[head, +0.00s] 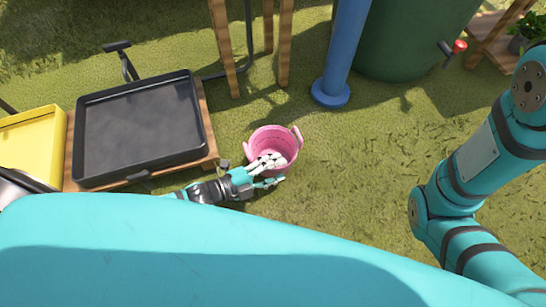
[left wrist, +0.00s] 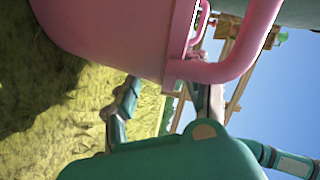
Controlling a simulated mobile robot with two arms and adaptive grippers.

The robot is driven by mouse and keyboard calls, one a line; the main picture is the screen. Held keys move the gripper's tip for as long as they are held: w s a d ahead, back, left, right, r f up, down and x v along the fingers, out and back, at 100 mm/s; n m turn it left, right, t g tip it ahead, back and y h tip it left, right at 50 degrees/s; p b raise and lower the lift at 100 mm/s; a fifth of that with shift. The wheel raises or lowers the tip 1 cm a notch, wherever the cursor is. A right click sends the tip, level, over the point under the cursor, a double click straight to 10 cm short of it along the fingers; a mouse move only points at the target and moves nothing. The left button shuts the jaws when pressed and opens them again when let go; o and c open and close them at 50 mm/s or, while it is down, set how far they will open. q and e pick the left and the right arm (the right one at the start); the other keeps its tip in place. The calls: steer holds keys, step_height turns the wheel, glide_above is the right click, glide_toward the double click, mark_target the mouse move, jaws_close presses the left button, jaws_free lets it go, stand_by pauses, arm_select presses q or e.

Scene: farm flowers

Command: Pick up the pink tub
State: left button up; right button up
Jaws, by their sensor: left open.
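The pink tub (head: 278,142) stands upright on the grass in the middle of the head view, with a handle on each side. My left gripper (head: 268,170) is open at the tub's near side, and its pale fingers overlap the near rim. In the left wrist view the tub's pink wall (left wrist: 110,35) fills the upper left, and one looped handle (left wrist: 245,45) juts out close to the open fingers (left wrist: 165,98). I cannot tell whether the fingers touch the tub or handle. My right gripper is out of view; only links of that arm show.
A black tray (head: 140,125) on a wooden stand and a yellow container (head: 30,145) are to the left. Behind the tub are wooden legs (head: 222,45), a blue post (head: 340,55) and a green barrel (head: 410,40) with a red tap. Grass to the tub's right is clear.

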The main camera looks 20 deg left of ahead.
arm_select(q)
jaws_close()
steer(key=shift+r, duration=0.15)
stand_by(0.5)
